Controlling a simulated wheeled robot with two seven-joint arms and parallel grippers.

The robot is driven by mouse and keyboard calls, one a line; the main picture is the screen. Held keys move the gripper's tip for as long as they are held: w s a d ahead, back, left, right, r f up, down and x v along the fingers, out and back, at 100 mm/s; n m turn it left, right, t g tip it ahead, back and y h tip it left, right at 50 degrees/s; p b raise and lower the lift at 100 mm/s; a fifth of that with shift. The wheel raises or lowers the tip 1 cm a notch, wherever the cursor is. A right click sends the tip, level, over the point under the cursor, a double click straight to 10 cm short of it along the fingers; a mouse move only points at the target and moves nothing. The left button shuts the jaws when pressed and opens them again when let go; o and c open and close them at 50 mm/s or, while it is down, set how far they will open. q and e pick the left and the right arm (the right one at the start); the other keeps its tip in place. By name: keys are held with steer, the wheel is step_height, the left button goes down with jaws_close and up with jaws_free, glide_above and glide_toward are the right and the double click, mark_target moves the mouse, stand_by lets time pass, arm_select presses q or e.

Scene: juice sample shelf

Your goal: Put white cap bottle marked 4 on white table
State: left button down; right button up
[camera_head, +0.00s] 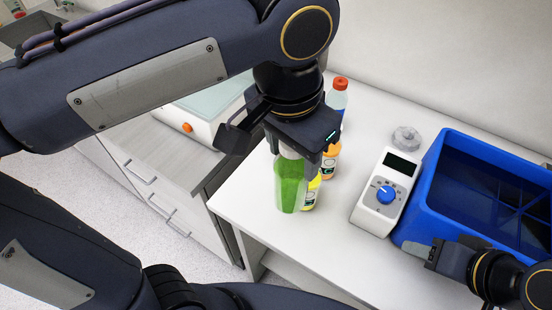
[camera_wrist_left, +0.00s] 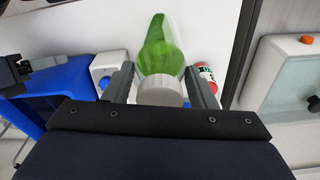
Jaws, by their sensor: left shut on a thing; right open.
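A green bottle (camera_head: 290,185) is over the white table (camera_head: 245,193) near its left edge. Its white cap (camera_wrist_left: 160,92) shows in the left wrist view, between the fingers of my left gripper (camera_wrist_left: 158,88). My left gripper (camera_head: 302,150) is shut on this bottle from above, and the bottle looks about upright. I cannot tell whether its base touches the table, and no number 4 is readable. My right gripper (camera_head: 428,252) is open and empty beside the blue crate, low at the right.
A yellow bottle (camera_head: 313,192), an orange bottle (camera_head: 331,162) and a red-capped blue bottle (camera_head: 338,97) stand close behind the green one. A white device with a blue knob (camera_head: 386,195) and a blue crate (camera_head: 424,200) are to the right. The table's front left is clear.

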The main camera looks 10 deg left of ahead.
arm_select(q)
steer(key=w+a+f, duration=0.6)
steer(key=w+f, duration=0.5)
steer(key=f, duration=0.1)
steer(key=shift+w+a+f+p, duration=0.15)
steer(key=shift+a+f+p, duration=0.15)
steer(key=shift+a+p, duration=0.1)
steer(key=shift+f, duration=0.1)
steer(key=c, duration=0.6)
jaws_free()
